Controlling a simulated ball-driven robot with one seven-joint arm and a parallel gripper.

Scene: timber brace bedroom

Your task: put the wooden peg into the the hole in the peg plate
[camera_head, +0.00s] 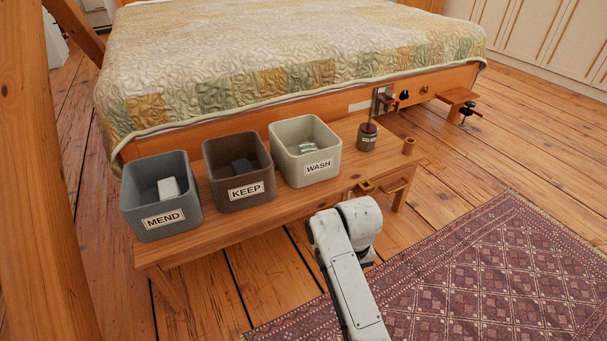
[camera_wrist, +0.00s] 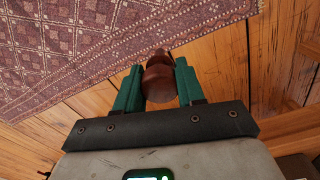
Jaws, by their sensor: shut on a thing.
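In the wrist view, my gripper (camera_wrist: 160,88) has its two green fingers shut on the wooden peg (camera_wrist: 160,70), a dark red-brown, rounded piece with a narrower far end. The peg shows between the fingers and sticks out past their tips, over the floor and rug. In the head view, my white arm reaches to the front of the bench, and the gripper and peg are hidden there. I cannot make out the peg plate or its hole for sure; brass-coloured fittings (camera_head: 365,187) show at the bench's front right edge.
The wooden bench (camera_head: 222,222) carries three bins: MEND (camera_head: 163,218), KEEP (camera_head: 246,190) and WASH (camera_head: 318,168). The bed (camera_head: 280,60) is behind. A patterned rug (camera_head: 480,265) lies at right.

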